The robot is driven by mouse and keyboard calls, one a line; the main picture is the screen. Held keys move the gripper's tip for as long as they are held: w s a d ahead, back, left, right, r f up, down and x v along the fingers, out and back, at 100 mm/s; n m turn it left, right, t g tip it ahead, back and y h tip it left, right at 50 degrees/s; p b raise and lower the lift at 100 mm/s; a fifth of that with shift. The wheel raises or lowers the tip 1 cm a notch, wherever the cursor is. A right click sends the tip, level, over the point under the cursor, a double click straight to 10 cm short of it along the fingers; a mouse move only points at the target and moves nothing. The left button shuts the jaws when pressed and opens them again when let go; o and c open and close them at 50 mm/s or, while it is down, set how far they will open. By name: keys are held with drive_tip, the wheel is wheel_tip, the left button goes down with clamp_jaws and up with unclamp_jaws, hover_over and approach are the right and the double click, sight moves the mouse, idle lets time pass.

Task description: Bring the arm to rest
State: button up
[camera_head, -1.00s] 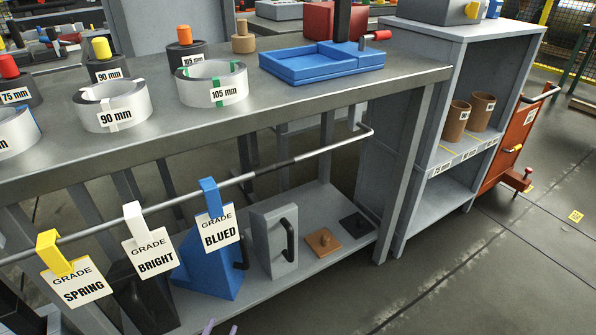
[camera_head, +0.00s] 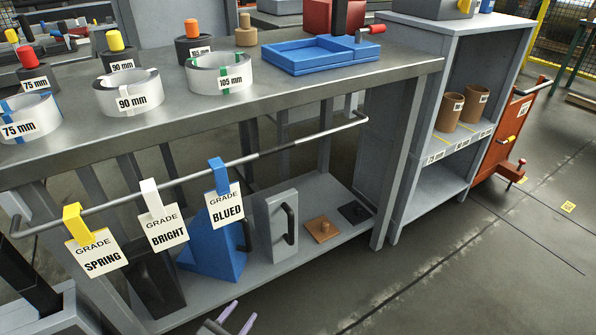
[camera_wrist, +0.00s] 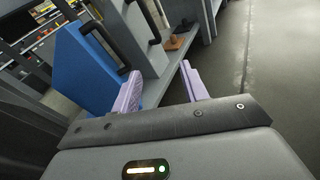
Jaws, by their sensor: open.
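My gripper (camera_head: 237,318) shows at the bottom edge of the head view, with two lilac fingertips apart. In the wrist view my gripper (camera_wrist: 160,88) is open, with nothing between its fingers. It is in front of the lower shelf of the bench. Beyond the fingers in the wrist view are a blue block (camera_wrist: 88,68) with a dark handle and a grey block (camera_wrist: 143,35) with a handle. The same blue block (camera_head: 212,258) and grey block (camera_head: 272,225) stand on the lower shelf in the head view. Most of my arm is out of view.
The steel bench (camera_head: 300,88) carries strip rings, including the 90 mm ring (camera_head: 128,94), and a blue tray (camera_head: 315,56). A rail (camera_head: 300,142) along the bench front holds GRADE tags, such as BLUED (camera_head: 225,205).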

drive_tip(key=d+r+m+g+h+p, duration=0.1)
drive_tip(key=d+r+m+g+p, duration=0.1)
drive_tip(key=d+r+m+g, duration=0.55)
drive_tip(key=d+r+m+g+h+p, duration=0.1)
drive_tip(key=d+r+m+g+p, duration=0.3)
drive_tip(key=d, duration=0.6)
drive_tip(key=s+d+r+m+y+p, duration=0.1)
drive_tip(key=d+r+m+y+p, duration=0.2)
drive_tip(key=d+r+m+y, duration=0.4)
drive_tip(key=s+d+r+m+y+p, duration=0.1)
drive_tip(key=d+r+m+y+p, duration=0.15)
drive_tip(key=d+r+m, duration=0.6)
drive_tip(key=a+r+m+p, duration=0.1)
drive_tip(key=a+r+p, duration=0.2)
drive_tip(key=r+p, duration=3.4)
wheel_tip(320, 180, up, 4)
drive_tip(key=shift+s+g, duration=0.2)
drive_tip(key=shift+g, duration=0.15)
